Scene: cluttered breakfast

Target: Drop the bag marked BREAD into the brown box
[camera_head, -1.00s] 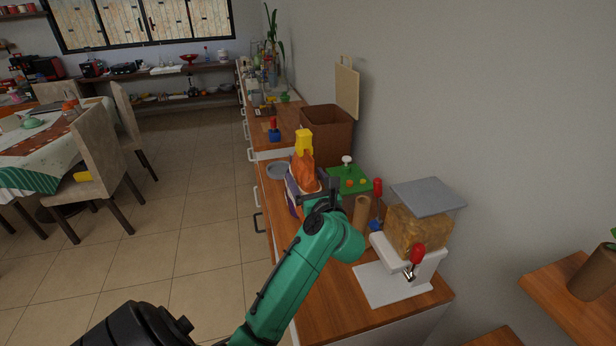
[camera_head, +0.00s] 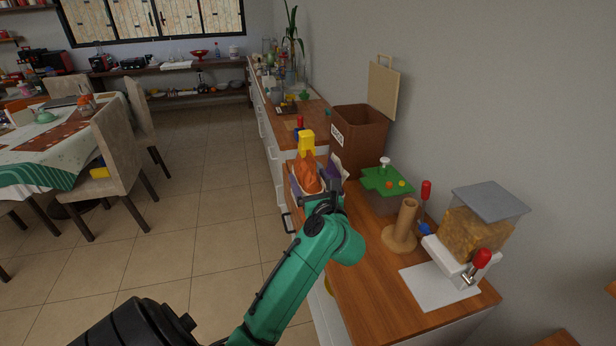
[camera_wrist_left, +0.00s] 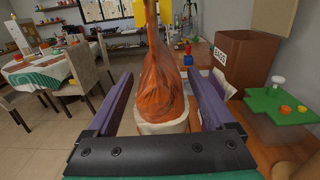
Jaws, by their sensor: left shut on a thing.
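My left gripper (camera_head: 316,186) is shut on an orange-brown bag (camera_head: 308,174) with a yellow top, held upright above the counter. In the left wrist view the bag (camera_wrist_left: 162,85) stands between the purple fingers of the gripper (camera_wrist_left: 160,98), and its lower end is white. No BREAD marking is readable on it. The brown box (camera_head: 357,136) stands open on the counter, beyond and right of the bag, with its lid raised at the back. Its label, which reads like BAGS, also shows on the box in the wrist view (camera_wrist_left: 243,58). My right gripper is not in view.
A green-topped box with knobs (camera_head: 387,181), a brown roll stand (camera_head: 402,228) and a food dispenser (camera_head: 474,238) stand along the counter (camera_head: 372,282) at right. A red-and-blue item (camera_head: 299,124) stands behind the bag. The floor left of the counter is clear.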

